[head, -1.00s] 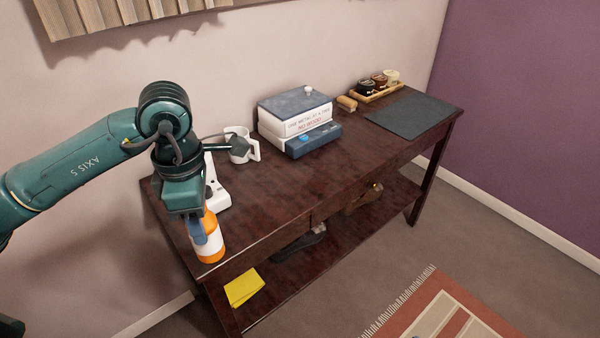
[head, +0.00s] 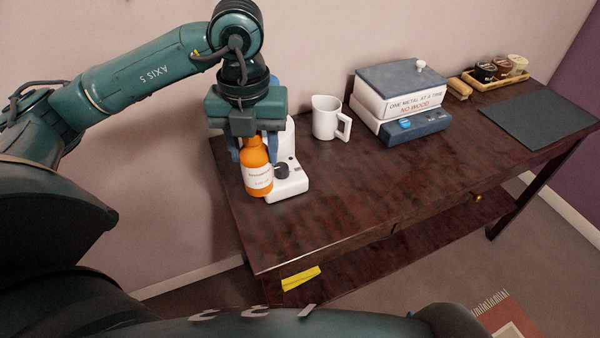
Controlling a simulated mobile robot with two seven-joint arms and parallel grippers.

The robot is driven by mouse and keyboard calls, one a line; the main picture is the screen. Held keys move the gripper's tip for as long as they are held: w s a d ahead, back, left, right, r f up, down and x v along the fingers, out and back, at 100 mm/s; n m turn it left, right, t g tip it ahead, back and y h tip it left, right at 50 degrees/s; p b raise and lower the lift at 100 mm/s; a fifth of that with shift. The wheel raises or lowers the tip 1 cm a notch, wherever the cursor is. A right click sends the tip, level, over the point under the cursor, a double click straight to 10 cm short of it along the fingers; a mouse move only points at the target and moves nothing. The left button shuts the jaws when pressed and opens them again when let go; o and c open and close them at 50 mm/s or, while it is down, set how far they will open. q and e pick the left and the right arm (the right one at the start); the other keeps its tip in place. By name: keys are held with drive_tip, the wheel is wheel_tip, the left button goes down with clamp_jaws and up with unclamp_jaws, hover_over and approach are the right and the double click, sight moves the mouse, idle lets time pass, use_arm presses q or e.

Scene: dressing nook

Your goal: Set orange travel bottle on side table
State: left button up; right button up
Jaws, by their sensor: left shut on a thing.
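The orange travel bottle (head: 258,180) with a white label is upright near the left end of the dark wooden side table (head: 330,205). My left gripper (head: 256,152) is above it, pointing down, with its blue fingers shut around the bottle's upper part. The bottle's base shows against the tabletop; I cannot tell whether it touches the wood. A white device (head: 291,182) with a dark knob stands right beside and behind the bottle, partly hidden by it and the gripper. My right gripper is not in view.
The tabletop's front middle is clear. A yellow cloth (head: 300,278) lies on the lower shelf.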

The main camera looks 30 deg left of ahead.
sight(259, 188)
use_arm(q)
wheel_tip(259, 188, down, 10)
drive_tip(key=shift+r, duration=0.1)
idle(0.4)
drive_tip(key=shift+b, duration=0.3)
drive_tip(key=shift+f, duration=0.25)
drive_tip(key=o, duration=1)
drive_tip(key=shift+r, duration=0.1)
drive_tip(key=shift+o, duration=0.2)
wheel_tip(259, 188, up, 12)
drive_tip(key=shift+r+p, duration=0.2)
drive_tip(key=shift+p, duration=0.2)
